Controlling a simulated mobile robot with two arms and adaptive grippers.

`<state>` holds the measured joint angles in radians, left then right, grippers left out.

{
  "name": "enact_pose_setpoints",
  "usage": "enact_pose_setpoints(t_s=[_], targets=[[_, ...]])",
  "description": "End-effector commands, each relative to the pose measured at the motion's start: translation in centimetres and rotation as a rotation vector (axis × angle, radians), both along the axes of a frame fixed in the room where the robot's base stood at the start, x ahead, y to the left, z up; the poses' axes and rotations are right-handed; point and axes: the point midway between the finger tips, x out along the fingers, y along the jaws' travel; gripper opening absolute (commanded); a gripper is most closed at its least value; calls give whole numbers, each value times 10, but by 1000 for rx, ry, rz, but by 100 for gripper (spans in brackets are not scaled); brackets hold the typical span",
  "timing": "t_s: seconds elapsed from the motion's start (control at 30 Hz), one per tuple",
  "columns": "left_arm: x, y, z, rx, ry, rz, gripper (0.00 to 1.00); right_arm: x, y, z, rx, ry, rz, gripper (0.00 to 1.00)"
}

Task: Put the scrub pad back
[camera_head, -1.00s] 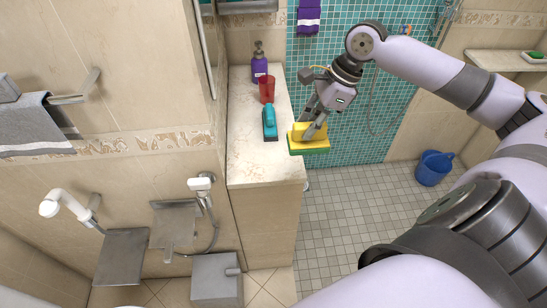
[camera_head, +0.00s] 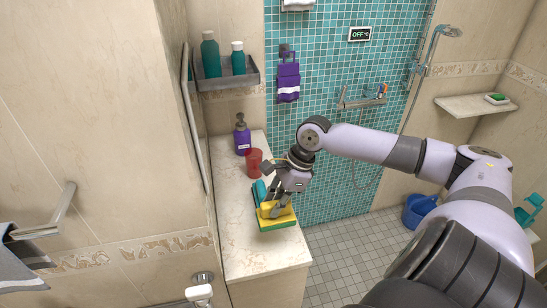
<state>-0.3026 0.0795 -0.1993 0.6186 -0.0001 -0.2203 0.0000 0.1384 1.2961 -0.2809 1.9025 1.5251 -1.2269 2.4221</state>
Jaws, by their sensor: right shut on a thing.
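My right gripper (camera_head: 277,207) is shut on the scrub pad, a yellow block (camera_head: 284,218) with a green underside. The pad is over the front part of the pale stone counter (camera_head: 255,254), near its right edge. I cannot tell whether the pad touches the counter. A teal brush-like thing (camera_head: 261,190) lies just behind it, partly hidden by the gripper and pad. My left gripper is not in view.
A red cup (camera_head: 254,162) and a purple pump bottle (camera_head: 242,137) stand farther back on the counter. A wall rack (camera_head: 228,80) holds two teal bottles. A shelf (camera_head: 462,107) at the right carries a green item (camera_head: 497,98). The counter's front is clear.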

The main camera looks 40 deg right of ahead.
Motion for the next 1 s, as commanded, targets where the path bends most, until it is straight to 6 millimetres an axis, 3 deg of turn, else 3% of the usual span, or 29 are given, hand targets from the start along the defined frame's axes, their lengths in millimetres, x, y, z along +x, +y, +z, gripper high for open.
enact_pose_setpoints(t_s=[0.17, 0.3, 0.57, 0.77, 1.0], targets=[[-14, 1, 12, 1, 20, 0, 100, -1, 1, -45, 4, 2, -2, 0], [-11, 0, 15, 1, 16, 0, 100, 0, 1, -71, 2, 0, -1, 0], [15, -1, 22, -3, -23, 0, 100, 0, 1, -97, 3, 1, -1, 0], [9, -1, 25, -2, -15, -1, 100, 0, 0, -123, 1, 0, 0, 0], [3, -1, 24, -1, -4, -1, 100, 0, 0, -126, 0, 0, 1, 0]])
